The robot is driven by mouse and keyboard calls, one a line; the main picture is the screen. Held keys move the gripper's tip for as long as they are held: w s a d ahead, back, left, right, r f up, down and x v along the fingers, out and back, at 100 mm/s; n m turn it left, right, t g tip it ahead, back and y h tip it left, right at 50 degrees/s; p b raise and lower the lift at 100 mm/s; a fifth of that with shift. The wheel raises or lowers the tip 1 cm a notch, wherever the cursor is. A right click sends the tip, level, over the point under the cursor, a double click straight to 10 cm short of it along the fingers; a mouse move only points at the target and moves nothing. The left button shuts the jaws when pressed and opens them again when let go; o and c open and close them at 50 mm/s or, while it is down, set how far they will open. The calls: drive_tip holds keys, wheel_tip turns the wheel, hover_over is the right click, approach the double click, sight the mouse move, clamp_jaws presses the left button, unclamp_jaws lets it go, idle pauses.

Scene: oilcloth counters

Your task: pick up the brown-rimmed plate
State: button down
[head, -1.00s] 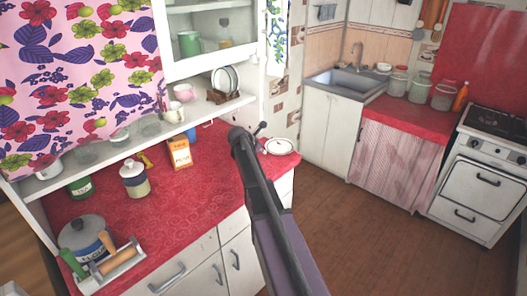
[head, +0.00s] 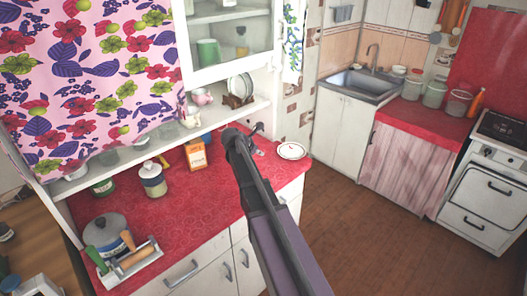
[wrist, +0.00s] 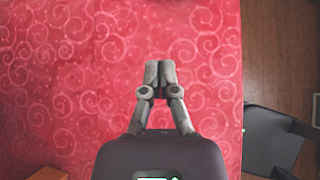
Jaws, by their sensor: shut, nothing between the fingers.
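The brown-rimmed plate (head: 291,151) is a small white round plate with a thin brown rim. It lies flat near the right end of the red counter in the head view. The wrist view does not show it. My gripper (wrist: 160,66) is shut and empty, with its fingertips together over bare red oilcloth. In the head view my dark arm reaches over the counter to the left of the plate and hides most of the gripper. The gripper and the plate are apart.
An orange box (head: 196,154) and a lidded jar (head: 152,179) stand on the counter (head: 190,211) to the left. A shelf (head: 225,116) with cups and plates overhangs its back. A grey pot (head: 107,232) sits at the front left. Open floor (head: 345,225) lies to the right.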

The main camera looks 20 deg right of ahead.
drive_tip(key=shift+p+v, duration=0.35)
drive_tip(key=shift+v, duration=0.5)
